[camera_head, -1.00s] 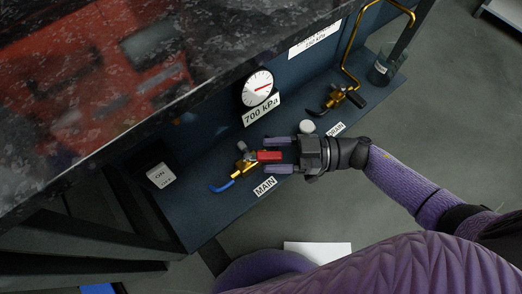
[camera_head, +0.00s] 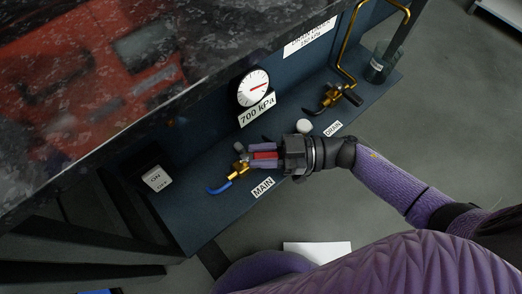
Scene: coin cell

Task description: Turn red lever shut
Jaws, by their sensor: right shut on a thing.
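The red lever (camera_head: 264,155) sits on the brass main valve (camera_head: 238,169), pointing right from the valve body in line with it. A blue hose (camera_head: 219,188) leaves the valve at the lower left. My right gripper (camera_head: 262,155) comes in from the right, with its purple fingers on both sides of the red lever, shut on it. The MAIN label (camera_head: 263,187) lies just below. My left gripper is not in view.
A gauge (camera_head: 253,88) stands above a "700 kPa" sign (camera_head: 257,110). A brass drain valve (camera_head: 331,96) with a black handle, a white knob (camera_head: 304,126) and a glass jar (camera_head: 380,62) stand to the right. A switch box (camera_head: 156,178) is at left. A dark countertop (camera_head: 150,90) overhangs the shelf.

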